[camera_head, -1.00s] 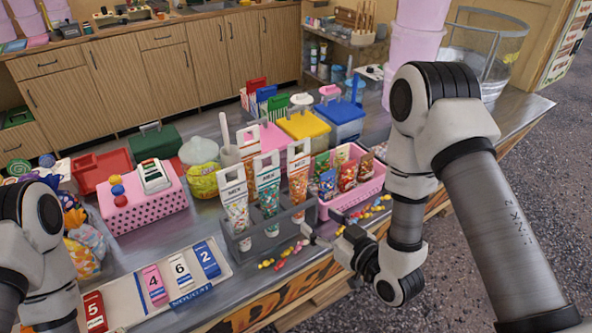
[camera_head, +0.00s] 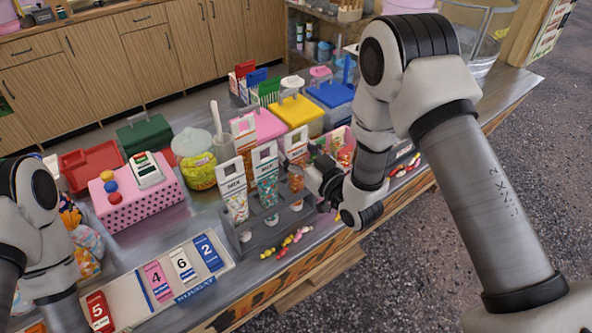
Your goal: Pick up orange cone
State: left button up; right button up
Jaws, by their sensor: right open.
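The orange cone (camera_head: 296,148) is a clear, pointed bag of orange sweets with a white label. It stands upright at the right end of a grey rack (camera_head: 285,222), beside a green-filled cone (camera_head: 266,180) and a multicoloured cone (camera_head: 234,190). My right gripper (camera_head: 303,178) is open at the right side of the orange cone, its fingers pointing left. It hides part of the cone's lower half; I cannot tell whether the fingers touch it. My left arm shows at the left edge, but its gripper is out of view.
Loose sweets (camera_head: 291,240) lie in front of the rack. A pink dotted box (camera_head: 150,205) stands to the left. Numbered nougat bars (camera_head: 184,264) lie on a tray at the front.

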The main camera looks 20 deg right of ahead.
aim_at(296, 130)
jog(key=shift+s, duration=0.1)
jog(key=shift+c, duration=0.4)
jog(key=c, duration=1.2)
jog(key=shift+o, duration=0.2)
notch_tip(296, 130, up, 9)
jog(key=shift+r+b, duration=0.2)
jog(key=shift+b, duration=0.75)
jog(key=shift+r, duration=0.4)
